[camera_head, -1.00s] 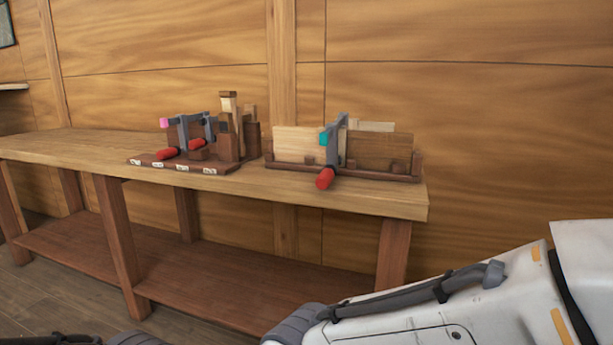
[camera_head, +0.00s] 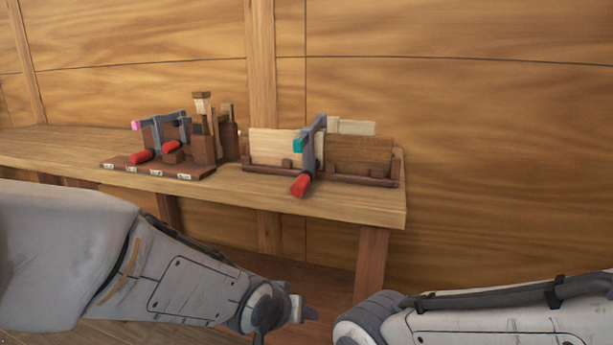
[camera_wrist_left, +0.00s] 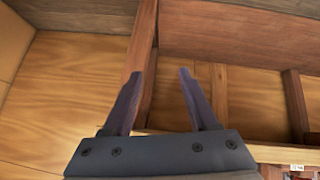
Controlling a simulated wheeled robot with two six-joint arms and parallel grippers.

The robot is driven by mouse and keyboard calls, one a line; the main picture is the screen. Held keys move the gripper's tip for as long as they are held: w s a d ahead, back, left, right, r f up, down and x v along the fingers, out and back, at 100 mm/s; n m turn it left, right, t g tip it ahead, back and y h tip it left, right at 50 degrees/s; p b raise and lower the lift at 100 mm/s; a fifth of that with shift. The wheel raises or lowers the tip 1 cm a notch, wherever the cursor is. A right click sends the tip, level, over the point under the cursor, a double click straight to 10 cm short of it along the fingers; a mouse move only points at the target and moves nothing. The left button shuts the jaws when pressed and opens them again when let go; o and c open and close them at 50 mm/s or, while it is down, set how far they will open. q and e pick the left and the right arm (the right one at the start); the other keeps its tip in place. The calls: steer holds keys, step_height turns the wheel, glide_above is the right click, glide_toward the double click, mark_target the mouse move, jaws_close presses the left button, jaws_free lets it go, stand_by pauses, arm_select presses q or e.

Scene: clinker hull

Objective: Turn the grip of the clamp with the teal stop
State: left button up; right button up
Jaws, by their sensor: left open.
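The clamp with the teal stop (camera_head: 298,144) has a grey frame (camera_head: 316,132) and stands over light and brown boards in a wooden holder (camera_head: 345,180) at the right end of the bench. Its red grip (camera_head: 300,186) points toward me and down, over the bench's front edge. My left gripper (camera_head: 308,313) is low in front of the bench, below the grip and apart from it. In the left wrist view its two fingers (camera_wrist_left: 160,75) are spread with nothing between them. My right gripper is out of the head view; only part of that arm shows.
Left on the bench (camera_head: 225,190), a brown stand (camera_head: 150,168) with white labels holds clamps with red grips and a pink stop (camera_head: 137,125). Wooden blocks (camera_head: 203,115) stand beside it. A bench leg (camera_head: 371,265) is near my left gripper. A wooden wall (camera_head: 460,120) is behind.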

arm_select(q)
steer(key=w+a+r+n+t+h+p, duration=0.1)
steer(key=w+r+n+t+p, duration=0.2)
steer(key=w+r, duration=0.5)
steer(key=n+t+h+p, duration=0.2)
steer(key=t+h, duration=0.1)
steer(key=t, duration=0.3)
glide_toward(295, 191)
steer(key=x, duration=1.2)
steer(key=shift+w+d+b, duration=0.15)
steer(key=shift+w+b, duration=0.15)
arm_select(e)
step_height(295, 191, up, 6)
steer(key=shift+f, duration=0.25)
arm_select(q)
jaws_close()
